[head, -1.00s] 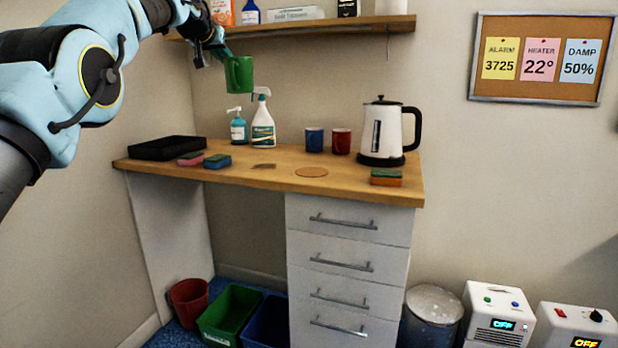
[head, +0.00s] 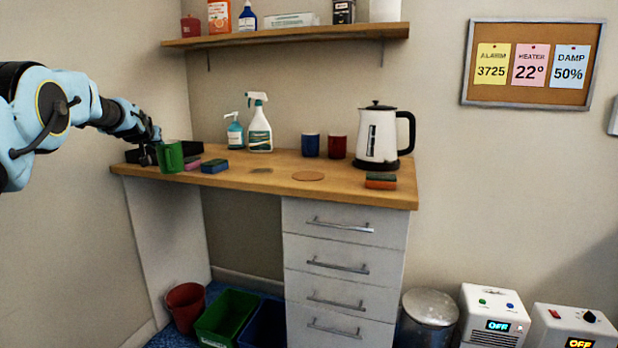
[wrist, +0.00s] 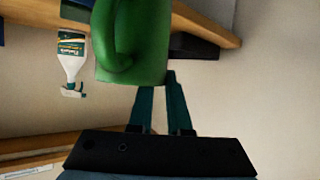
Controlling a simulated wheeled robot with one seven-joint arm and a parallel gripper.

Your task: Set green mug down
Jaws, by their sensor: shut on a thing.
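The green mug (head: 170,157) is at the left end of the wooden desk, level with the black tray behind it. My gripper (head: 154,152) is to its left and shut on it. The mug looks upright in the head view. I cannot tell whether its base touches the desktop. In the wrist view, which is upside down, the green mug (wrist: 135,40) fills the top middle, beyond the two dark teal fingers of my gripper (wrist: 160,95). Its handle faces the camera.
The desk (head: 350,193) holds a black tray (head: 134,156), sponges (head: 214,166), a round cork mat (head: 308,176), a blue mug (head: 310,146), a red mug (head: 338,147), a kettle (head: 378,135) and a spray bottle (head: 260,130). The desk's front middle is mostly clear. A shelf (head: 290,36) hangs above.

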